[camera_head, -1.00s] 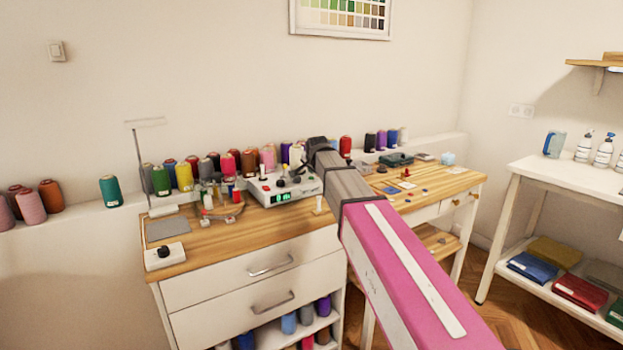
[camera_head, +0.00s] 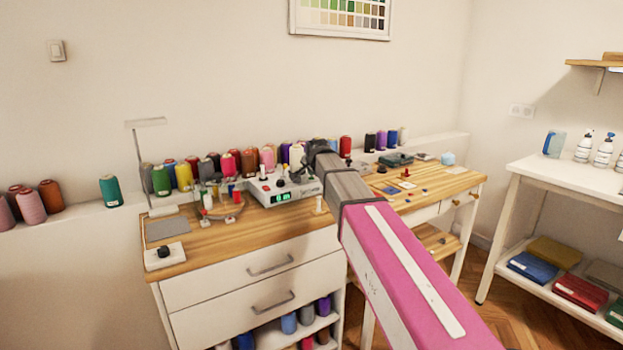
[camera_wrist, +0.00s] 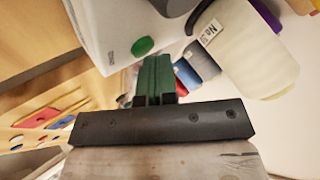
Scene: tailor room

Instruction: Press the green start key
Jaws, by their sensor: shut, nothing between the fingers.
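The green start key (camera_wrist: 143,46) is a small green oval on the pale face of a white device, at upper middle of the wrist view. The white device (camera_head: 265,196) stands on the wooden worktop in the head view, with a lit green display. I cannot make out the key there. My gripper (camera_wrist: 156,60) shows in the wrist view as two dark green fingers shut together and empty. Their tips appear just below the key in that picture; I cannot tell whether they touch it. In the head view my arm's dark end hides the device's right side.
Thread spools (camera_head: 183,177) line the ledge behind the worktop (camera_head: 205,245). A cream spool (camera_wrist: 248,48) is close by on the right in the wrist view. A small box with a black knob (camera_head: 164,252) sits at the worktop's left front. Small colored pieces lie right of my arm.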

